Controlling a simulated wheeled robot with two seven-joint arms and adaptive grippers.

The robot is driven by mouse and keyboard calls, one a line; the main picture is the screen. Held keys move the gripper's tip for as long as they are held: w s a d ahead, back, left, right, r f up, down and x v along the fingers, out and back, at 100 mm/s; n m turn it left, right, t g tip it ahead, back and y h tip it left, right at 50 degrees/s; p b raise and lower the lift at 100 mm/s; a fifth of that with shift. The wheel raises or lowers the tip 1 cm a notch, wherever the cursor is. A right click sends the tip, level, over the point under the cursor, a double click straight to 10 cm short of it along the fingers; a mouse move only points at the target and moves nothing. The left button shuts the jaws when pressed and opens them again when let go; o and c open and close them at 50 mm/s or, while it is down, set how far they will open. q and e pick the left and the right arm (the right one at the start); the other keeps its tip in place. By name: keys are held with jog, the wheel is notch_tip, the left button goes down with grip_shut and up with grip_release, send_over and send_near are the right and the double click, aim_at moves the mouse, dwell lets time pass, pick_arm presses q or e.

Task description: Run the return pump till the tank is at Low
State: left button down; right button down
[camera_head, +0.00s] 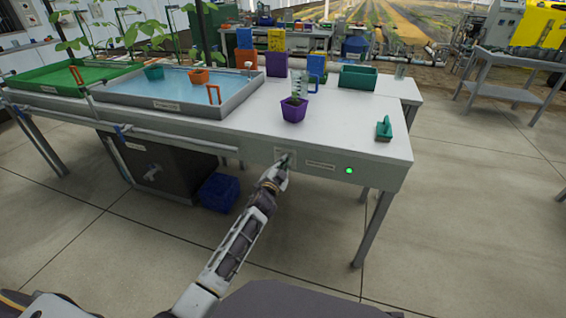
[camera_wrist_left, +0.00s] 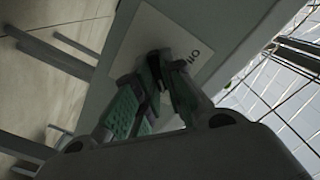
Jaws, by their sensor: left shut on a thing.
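My left gripper (camera_head: 283,163) is at the front panel of the white bench, shut on a small dark switch knob in front of a pale switch plate. In the left wrist view the fingers (camera_wrist_left: 163,65) close together over the switch plate (camera_wrist_left: 200,50), hiding most of the knob; its setting cannot be told. A green lamp (camera_head: 349,170) glows on the panel right of the switch. A dark tank (camera_head: 165,170) stands under the bench; its level cannot be read. A shallow grey tray (camera_head: 165,106) of bluish water sits on the bench. My right gripper is not in view.
A purple pot (camera_head: 294,113) with a clear jug behind it, a green-handled tool (camera_head: 384,129) and a green box (camera_head: 358,78) stand on the white bench (camera_head: 345,130). A blue crate (camera_head: 219,193) is on the floor below. The floor at right is clear.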

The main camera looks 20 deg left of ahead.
pick_arm(q)
jog(key=shift+m, duration=0.5)
jog(key=c, duration=1.5)
grip_release()
jog(key=shift+w, duration=0.1)
jog(key=shift+f, duration=0.1)
jog(key=shift+s+a, duration=0.2)
jog(key=shift+s, duration=5.8)
